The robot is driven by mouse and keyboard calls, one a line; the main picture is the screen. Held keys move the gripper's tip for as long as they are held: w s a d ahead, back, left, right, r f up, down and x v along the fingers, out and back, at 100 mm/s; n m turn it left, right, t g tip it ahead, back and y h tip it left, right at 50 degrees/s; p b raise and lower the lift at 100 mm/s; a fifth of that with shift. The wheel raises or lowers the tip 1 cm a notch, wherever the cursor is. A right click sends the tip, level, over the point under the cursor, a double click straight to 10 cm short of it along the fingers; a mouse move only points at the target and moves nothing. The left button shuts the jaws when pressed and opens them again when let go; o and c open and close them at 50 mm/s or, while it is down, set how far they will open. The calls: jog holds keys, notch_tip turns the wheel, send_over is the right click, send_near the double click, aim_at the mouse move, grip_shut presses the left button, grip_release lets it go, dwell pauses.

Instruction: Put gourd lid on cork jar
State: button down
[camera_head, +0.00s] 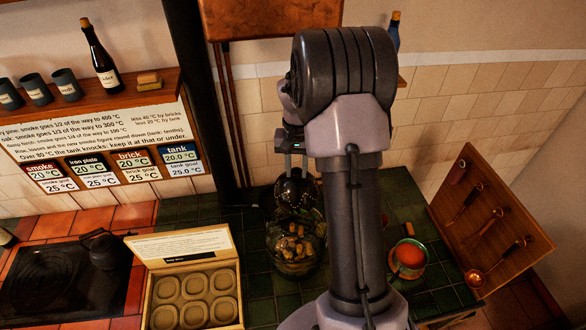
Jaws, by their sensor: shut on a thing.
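My gripper (293,168) points down behind my arm at the middle of the view. It is shut on a dark, rounded, shiny piece, which I take to be the gourd lid (297,192). The cork jar (293,248) is a clear glass jar with several corks in it, standing on the green tiles just below. The lid overlaps the jar's top in this view. I cannot tell whether it touches the rim. My arm stands close to the jar's right side in the view.
An open box with round compartments (196,244) stands left of the jar. A black kettle (105,248) is by the hob (40,285). Right of my arm are a green and red pot with an orange top (409,257) and a wooden utensil board (490,218). A shelf (85,100) is upper left.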

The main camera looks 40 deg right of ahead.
jog(key=shift+s+a+r, duration=0.25)
jog(key=shift+s+a, duration=0.1)
jog(key=shift+s, duration=0.4)
jog(key=shift+w+d+f, duration=0.1)
jog(key=shift+w+f, duration=0.15)
jog(key=shift+w, duration=0.1)
jog(key=shift+s+f+b, duration=0.25)
jog(key=shift+f+b, duration=0.35)
jog(key=shift+b, duration=0.2)
jog(key=shift+w+f+b, duration=0.2)
jog(key=shift+f+b, duration=0.55)
jog(key=shift+f, duration=0.2)
jog(key=shift+f+b, duration=1.2)
jog(key=shift+f, duration=0.2)
jog(key=shift+f+b, duration=1.6)
jog(key=shift+f, duration=0.1)
jog(key=c, duration=1)
grip_release()
jog(key=shift+s, duration=0.1)
jog(key=shift+c, duration=0.2)
